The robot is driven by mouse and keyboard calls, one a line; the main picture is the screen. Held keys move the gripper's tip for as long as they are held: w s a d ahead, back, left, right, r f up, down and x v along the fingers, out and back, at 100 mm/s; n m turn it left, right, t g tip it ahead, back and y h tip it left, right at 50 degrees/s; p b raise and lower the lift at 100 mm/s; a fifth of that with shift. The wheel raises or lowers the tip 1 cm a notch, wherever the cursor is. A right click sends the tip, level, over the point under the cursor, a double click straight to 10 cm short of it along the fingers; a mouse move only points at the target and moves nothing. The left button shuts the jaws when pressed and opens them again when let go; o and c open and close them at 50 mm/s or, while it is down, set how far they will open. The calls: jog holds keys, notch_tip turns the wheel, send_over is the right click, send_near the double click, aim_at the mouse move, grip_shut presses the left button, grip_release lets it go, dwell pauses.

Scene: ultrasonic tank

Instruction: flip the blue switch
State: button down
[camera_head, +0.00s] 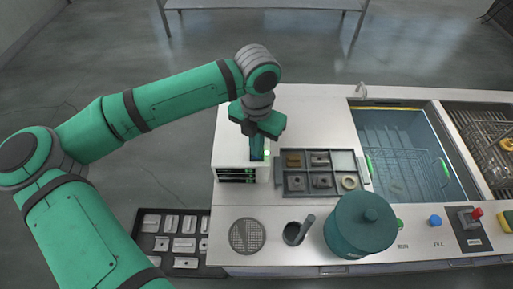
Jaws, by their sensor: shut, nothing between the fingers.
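My gripper (257,154) is shut and empty. It points down over the right part of a white box unit (228,150) with dark slots in its front. A dark bluish patch shows at the fingertips; I cannot tell whether it is a switch or part of the fingers. A small green light glows just right of the tips. I cannot tell whether the fingers touch the unit. A blue round knob (435,221) sits on the right front of the bench, above a label that seems to read FILL, far from my gripper.
A grey compartment tray (283,184) of small parts lies right of the unit. A teal lidded pot (360,226), a dark cup (292,236) and a round mesh (247,236) stand in front. The water tank (460,190) and a red-handled lever (476,213) are right.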

jog(key=shift+w+r, duration=0.2)
jog(key=shift+r, duration=1.15)
jog(key=shift+s+a+r, duration=0.15)
jog(key=shift+r, duration=2)
